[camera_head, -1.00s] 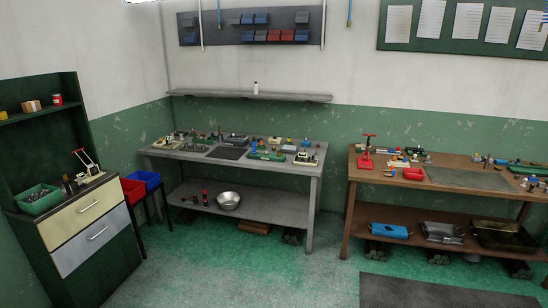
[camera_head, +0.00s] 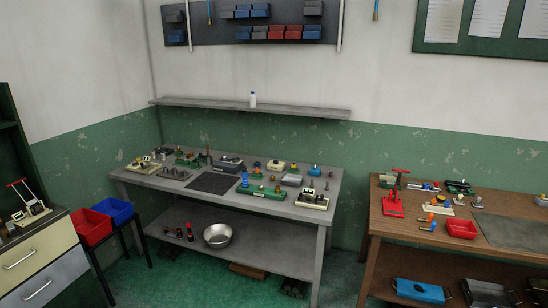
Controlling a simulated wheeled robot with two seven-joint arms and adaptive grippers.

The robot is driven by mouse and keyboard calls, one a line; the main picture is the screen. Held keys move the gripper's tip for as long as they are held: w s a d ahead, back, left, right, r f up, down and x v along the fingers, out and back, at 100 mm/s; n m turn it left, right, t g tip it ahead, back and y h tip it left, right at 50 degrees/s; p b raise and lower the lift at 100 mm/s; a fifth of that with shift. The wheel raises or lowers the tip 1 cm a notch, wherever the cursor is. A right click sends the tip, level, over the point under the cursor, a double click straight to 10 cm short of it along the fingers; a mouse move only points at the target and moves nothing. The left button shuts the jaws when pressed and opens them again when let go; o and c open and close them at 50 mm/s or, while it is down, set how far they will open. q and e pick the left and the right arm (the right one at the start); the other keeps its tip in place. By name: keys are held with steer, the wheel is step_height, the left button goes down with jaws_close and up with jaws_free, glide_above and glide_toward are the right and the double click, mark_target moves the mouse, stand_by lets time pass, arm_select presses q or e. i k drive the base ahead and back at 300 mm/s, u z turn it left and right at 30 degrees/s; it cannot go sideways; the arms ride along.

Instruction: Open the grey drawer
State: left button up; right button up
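The grey drawer (camera_head: 48,283) is the lower drawer of a dark green cabinet at the left edge of the head view. It looks shut, with its front flush under the cream drawer (camera_head: 35,258). Its bar handle (camera_head: 37,289) shows on the front. The cabinet's left and lower parts are cut off by the frame. Neither of my grippers is in view.
A red bin (camera_head: 91,227) and a blue bin (camera_head: 114,210) stand on a dark stand right beside the cabinet. A grey workbench (camera_head: 325,205) with small parts is in the middle, a brown workbench (camera_head: 385,225) at the right. Green floor (camera_head: 185,283) shows between cabinet and grey bench.

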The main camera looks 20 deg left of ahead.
mark_target(25, 285)
steer(key=i, duration=0.7)
steer(key=u, duration=2.2)
steer(key=i, duration=2.7)
steer(key=u, duration=1.2)
